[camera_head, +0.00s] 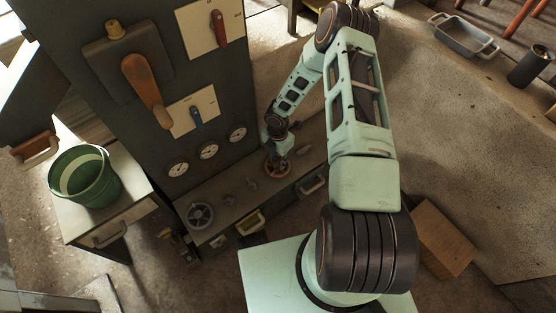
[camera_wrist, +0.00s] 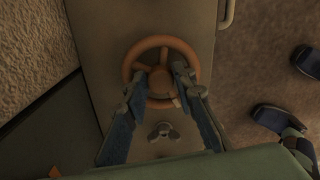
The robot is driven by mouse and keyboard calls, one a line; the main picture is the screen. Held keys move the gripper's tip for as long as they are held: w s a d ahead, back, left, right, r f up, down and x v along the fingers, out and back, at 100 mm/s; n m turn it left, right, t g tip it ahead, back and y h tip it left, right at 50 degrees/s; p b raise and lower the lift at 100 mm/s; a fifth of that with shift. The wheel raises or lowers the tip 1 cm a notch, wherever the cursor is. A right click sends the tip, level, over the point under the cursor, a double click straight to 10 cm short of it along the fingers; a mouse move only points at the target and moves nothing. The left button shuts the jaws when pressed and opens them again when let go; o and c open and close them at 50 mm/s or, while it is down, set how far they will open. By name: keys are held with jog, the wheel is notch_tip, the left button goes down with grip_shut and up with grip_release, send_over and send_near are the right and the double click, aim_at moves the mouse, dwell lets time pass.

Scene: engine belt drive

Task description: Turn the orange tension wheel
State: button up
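The orange tension wheel (camera_wrist: 193,57) is a spoked ring with a round hub, lying on the bench top in the wrist view. In the head view the wheel (camera_head: 278,173) shows partly under my gripper, at the foot of the dark panel. My gripper (camera_wrist: 161,78) is over the wheel with its two fingers apart, one on each side of the hub. The fingertips overlap the inside of the ring in the picture. I cannot tell whether they touch the hub or spokes. My gripper also shows in the head view (camera_head: 277,158), pointing down at the wheel.
A wing-shaped knob (camera_wrist: 163,131) sits close to the wheel, between the fingers in the wrist view. A grey wheel (camera_head: 200,214) is at the bench's left end. The dark panel (camera_head: 235,90) with levers and gauges rises behind. A green bucket (camera_head: 84,176) stands left.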

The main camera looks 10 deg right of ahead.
grip_shut()
jog(key=shift+m, duration=0.4)
jog(key=m+b, duration=0.2)
jog(key=m, duration=0.2)
jog(key=shift+s+m, duration=0.1)
jog(key=shift+m, duration=0.3)
jog(key=m+b, duration=0.1)
jog(key=m, duration=0.4)
jog(key=m+b, duration=0.1)
jog(key=m, duration=0.5)
jog(key=shift+s+b, duration=0.15)
jog(key=shift+b, duration=0.15)
jog(key=m, duration=0.5)
jog(key=shift+a+m+b, duration=0.1)
jog(key=shift+m+b, duration=0.2)
jog(key=shift+b, duration=0.1)
